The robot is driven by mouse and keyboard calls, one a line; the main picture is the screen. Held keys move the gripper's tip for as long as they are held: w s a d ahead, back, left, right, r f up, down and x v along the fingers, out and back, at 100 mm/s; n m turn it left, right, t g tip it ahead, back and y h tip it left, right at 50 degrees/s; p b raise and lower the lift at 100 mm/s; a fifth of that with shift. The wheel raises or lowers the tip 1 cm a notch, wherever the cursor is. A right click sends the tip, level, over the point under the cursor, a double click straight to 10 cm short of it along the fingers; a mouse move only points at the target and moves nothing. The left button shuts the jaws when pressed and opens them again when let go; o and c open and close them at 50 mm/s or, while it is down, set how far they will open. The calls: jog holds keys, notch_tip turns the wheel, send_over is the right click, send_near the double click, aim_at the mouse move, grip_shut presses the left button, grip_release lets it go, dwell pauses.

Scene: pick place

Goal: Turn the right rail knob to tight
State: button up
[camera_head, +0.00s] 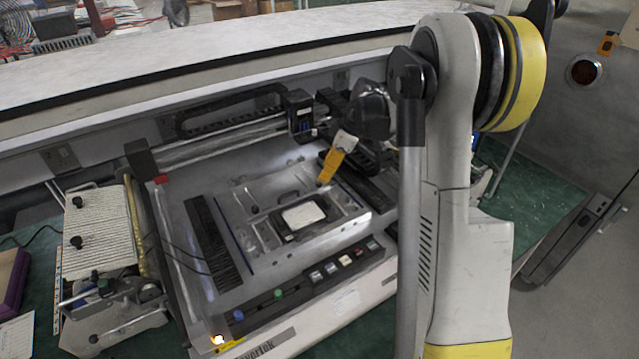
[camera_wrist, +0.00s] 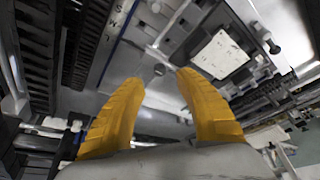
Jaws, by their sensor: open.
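My gripper (camera_head: 325,178) is open, its yellow fingers pointing down over the back right part of the machine's metal plate. In the wrist view the two fingertips of my gripper (camera_wrist: 160,77) stand apart with nothing held. A small round grey knob (camera_wrist: 159,69) shows between and just beyond the tips; it looks like a rail knob, but I cannot tell whether it is the right one or how tight it is. Whether the fingers touch it is unclear. The fixture plate (camera_head: 262,235) bears a framed white pad (camera_head: 303,215), also seen in the wrist view (camera_wrist: 221,54).
A black gantry rail (camera_head: 228,107) and a dark carriage (camera_head: 300,112) stand behind the plate. A row of buttons (camera_head: 345,260) runs along the front. A ribbed white unit (camera_head: 100,230) stands at left. Another dark knob (camera_wrist: 273,47) is right of the pad.

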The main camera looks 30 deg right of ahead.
aim_at(319, 182)
jog(key=b+x, duration=0.1)
jog(key=x, duration=0.4)
jog(key=shift+c, duration=0.4)
grip_shut()
